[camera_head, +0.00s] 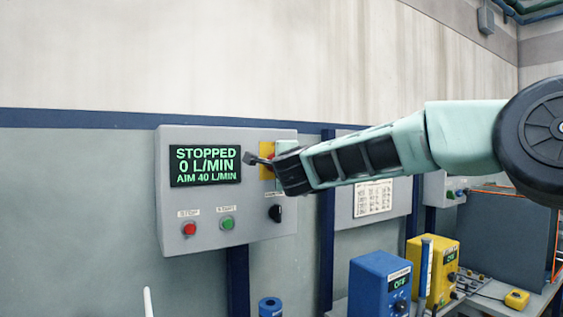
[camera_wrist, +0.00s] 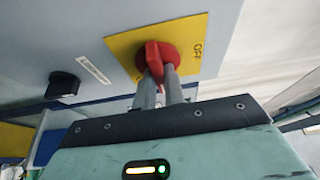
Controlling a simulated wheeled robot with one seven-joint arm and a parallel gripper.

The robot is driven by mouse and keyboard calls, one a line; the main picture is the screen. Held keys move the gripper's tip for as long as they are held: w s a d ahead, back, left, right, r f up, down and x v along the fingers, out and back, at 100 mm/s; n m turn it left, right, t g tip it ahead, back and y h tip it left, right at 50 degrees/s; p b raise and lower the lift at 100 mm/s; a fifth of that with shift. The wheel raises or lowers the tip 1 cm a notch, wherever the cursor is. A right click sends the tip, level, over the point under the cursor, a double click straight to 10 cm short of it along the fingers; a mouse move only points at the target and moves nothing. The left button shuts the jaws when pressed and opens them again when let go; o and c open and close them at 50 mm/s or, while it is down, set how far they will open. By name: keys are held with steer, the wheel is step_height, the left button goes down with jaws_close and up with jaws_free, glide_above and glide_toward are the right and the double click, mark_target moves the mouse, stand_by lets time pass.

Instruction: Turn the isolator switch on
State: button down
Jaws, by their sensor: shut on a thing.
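The isolator switch is a red rotary handle (camera_wrist: 158,54) on a yellow plate (camera_wrist: 188,33) in the wrist view. The word OFF is printed on the plate's right side; lettering at its lower left is mostly hidden by a finger. My gripper (camera_wrist: 160,76) is shut on the red handle, one grey finger on each side. In the head view my gripper (camera_head: 256,160) reaches from the right to the yellow plate (camera_head: 267,149) and hides most of the handle. The grey control box (camera_head: 225,257) carries a display (camera_head: 205,166) reading STOPPED, 0 L/MIN, AIM 40 L/MIN.
Below the display are a red button (camera_head: 189,229) and a green button (camera_head: 228,223). A black knob (camera_head: 275,213) sits under the isolator. A blue unit (camera_head: 367,283) and a yellow unit (camera_head: 426,262) stand at lower right. The wall above is clear.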

steer(key=shift+d, duration=0.1)
stand_by(0.4)
steer(key=c, duration=1.5)
jaws_free()
steer(key=b+v, duration=0.5)
steer(key=v, duration=1.2)
steer(key=shift+s+b, duration=0.2)
steer(key=shift+b, duration=0.15)
